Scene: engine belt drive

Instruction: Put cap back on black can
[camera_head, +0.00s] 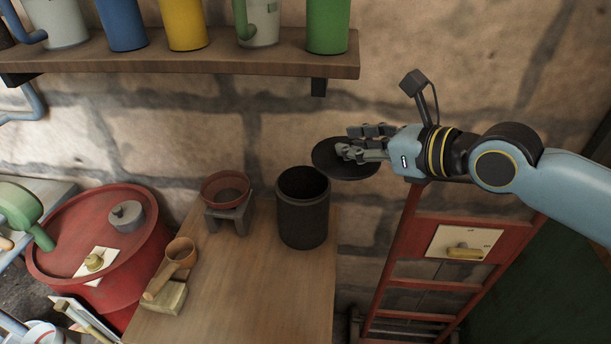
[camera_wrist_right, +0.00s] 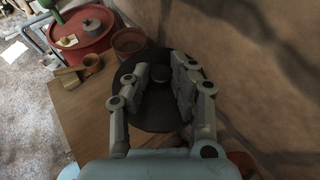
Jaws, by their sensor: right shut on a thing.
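The black can (camera_head: 303,215) stands upright and open on the wooden table, near its right edge in the head view. My right gripper (camera_head: 350,146) comes in from the right and is shut on the round black cap (camera_head: 328,158). The cap is to the upper right of the can in the head view, apart from the can's opening or just overlapping its rim; I cannot tell which. In the right wrist view the cap (camera_wrist_right: 158,122) lies between and below the fingers (camera_wrist_right: 160,78), held by its central knob, and hides the can. My left gripper is out of view.
On the wooden table (camera_head: 240,300) a reddish bowl (camera_head: 226,188) sits on a small stand left of the can. A wooden cup (camera_head: 181,251) is further left. A red drum (camera_head: 75,240) stands at left, a red ladder (camera_head: 425,260) at right. A shelf (camera_head: 200,62) with mugs hangs above.

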